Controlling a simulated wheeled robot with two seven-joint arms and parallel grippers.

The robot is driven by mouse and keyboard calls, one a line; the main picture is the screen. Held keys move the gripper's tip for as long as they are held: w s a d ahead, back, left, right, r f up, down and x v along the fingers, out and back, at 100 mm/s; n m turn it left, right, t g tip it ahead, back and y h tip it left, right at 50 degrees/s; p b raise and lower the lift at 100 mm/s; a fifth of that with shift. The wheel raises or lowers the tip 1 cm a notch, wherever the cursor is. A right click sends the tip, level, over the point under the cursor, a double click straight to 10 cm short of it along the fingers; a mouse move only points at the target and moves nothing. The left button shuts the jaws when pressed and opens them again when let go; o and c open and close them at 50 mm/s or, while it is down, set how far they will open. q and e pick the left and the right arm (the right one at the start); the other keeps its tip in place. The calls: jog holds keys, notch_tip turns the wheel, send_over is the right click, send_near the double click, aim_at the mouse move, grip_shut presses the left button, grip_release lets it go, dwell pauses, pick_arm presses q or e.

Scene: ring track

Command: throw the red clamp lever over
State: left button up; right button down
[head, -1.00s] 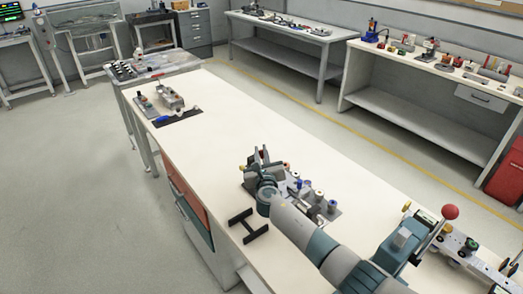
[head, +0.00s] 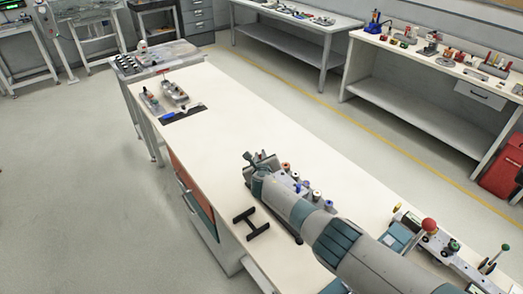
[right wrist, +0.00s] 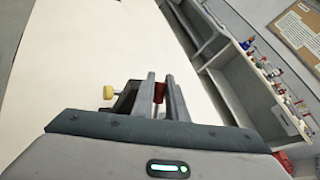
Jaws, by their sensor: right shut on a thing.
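My right gripper (head: 252,160) is over the near part of the long white bench in the head view, largely hidden by its own arm. In the right wrist view its two grey fingers (right wrist: 160,92) are shut on a small red piece, which looks like the grip of the red clamp lever (right wrist: 159,92). A dark clamp body (right wrist: 125,99) shows beside the fingers, with a yellow knob (right wrist: 108,92) to its left. How far the lever is turned cannot be made out. My left gripper is not in view.
Small cylindrical parts (head: 316,196) stand right of my arm. A black H-shaped piece (head: 251,222) lies left of it. A fixture with a red ball-topped lever (head: 429,224) is at the right. The bench's middle (head: 235,125) is clear; trays of parts stand at its far end.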

jog(key=shift+f+g, duration=0.15)
jog(key=shift+g, duration=0.15)
jog(key=c, duration=1.7)
grip_release()
jog(key=shift+c, duration=0.2)
jog(key=shift+w, duration=0.1)
jog(key=shift+s+b, duration=0.3)
jog(key=shift+b+v, duration=0.5)
jog(key=shift+v, duration=0.45)
jog(key=b+v, duration=0.1)
jog(key=v, duration=1.4)
jog(key=shift+a, duration=0.1)
